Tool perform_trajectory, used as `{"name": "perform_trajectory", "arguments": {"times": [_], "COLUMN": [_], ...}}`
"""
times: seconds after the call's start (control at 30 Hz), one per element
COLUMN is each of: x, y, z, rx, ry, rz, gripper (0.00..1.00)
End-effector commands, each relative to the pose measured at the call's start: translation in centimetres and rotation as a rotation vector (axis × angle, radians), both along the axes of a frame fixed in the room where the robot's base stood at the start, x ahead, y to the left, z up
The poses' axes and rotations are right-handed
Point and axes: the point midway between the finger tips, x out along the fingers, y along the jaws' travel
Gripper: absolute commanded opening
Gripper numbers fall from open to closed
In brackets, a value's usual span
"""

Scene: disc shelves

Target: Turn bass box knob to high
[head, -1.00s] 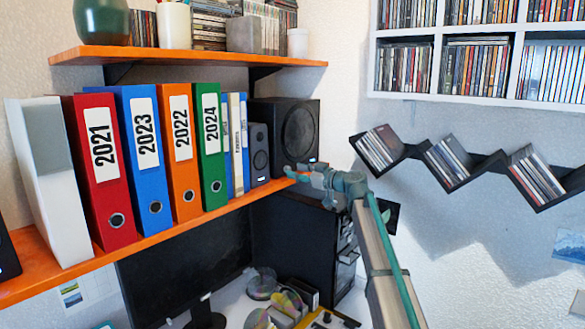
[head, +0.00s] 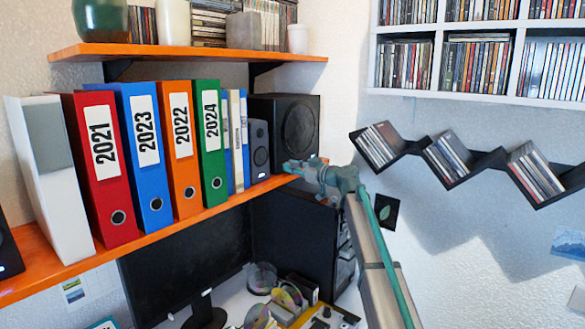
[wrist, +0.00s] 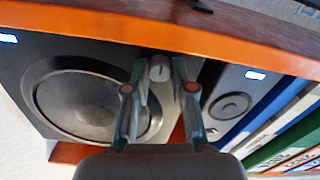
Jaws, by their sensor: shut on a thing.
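The bass box (head: 285,120) is a black speaker with a large round cone, at the right end of the orange shelf. In the wrist view the bass box (wrist: 50,62) appears upside down, its cone left of my gripper. The small grey knob (wrist: 160,68) shows between the fingertips, near the box's lower corner beside the small speaker. My gripper (wrist: 159,75) is shut on the knob, one finger on each side. In the head view my gripper (head: 292,166) reaches the box's lower left front; there the knob is hidden behind it. The knob's setting cannot be read clearly.
A small grey speaker (head: 259,148) stands close left of the bass box, then several binders, among them the green one (head: 211,143). The orange shelf edge (wrist: 200,38) passes close to my fingers. A black computer case (head: 300,235) and monitor (head: 190,270) are below.

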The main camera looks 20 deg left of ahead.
Motion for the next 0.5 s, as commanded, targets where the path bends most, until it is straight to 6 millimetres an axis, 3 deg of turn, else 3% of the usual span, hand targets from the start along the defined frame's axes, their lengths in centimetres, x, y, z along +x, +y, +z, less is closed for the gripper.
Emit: {"name": "perform_trajectory", "arguments": {"times": [0.5], "x": [0.03], "y": [-0.02], "z": [-0.38], "rx": [0.046], "ry": [0.161], "rz": [0.0], "gripper": [0.0]}}
